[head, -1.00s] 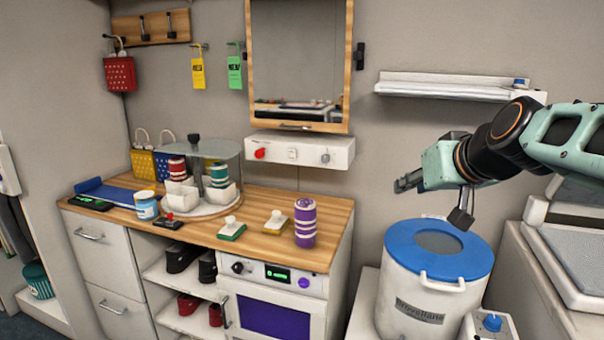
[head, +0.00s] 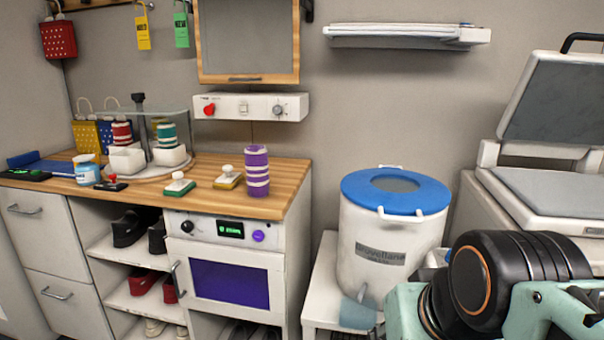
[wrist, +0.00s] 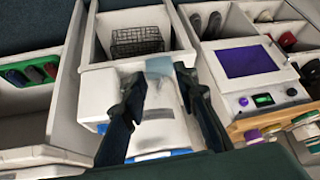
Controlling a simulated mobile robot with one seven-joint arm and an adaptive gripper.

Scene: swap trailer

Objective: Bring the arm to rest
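My arm, black and mint green, fills the lower right of the head view. My gripper is hidden there behind the arm or below the frame edge. In the wrist view my gripper (wrist: 159,77) shows two dark fingers set well apart, with nothing visibly clamped between them. Beyond them is the white drum (wrist: 108,95), seen at a steep tilt. In the head view the drum (head: 370,238) stands upright with a blue ring lid (head: 395,208).
A small translucent blue-grey piece (head: 357,313) shows at the drum's foot. A lidded white machine (head: 545,195) stands at right. A wire basket (wrist: 138,42) shows in the wrist view. The counter's front right is clear.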

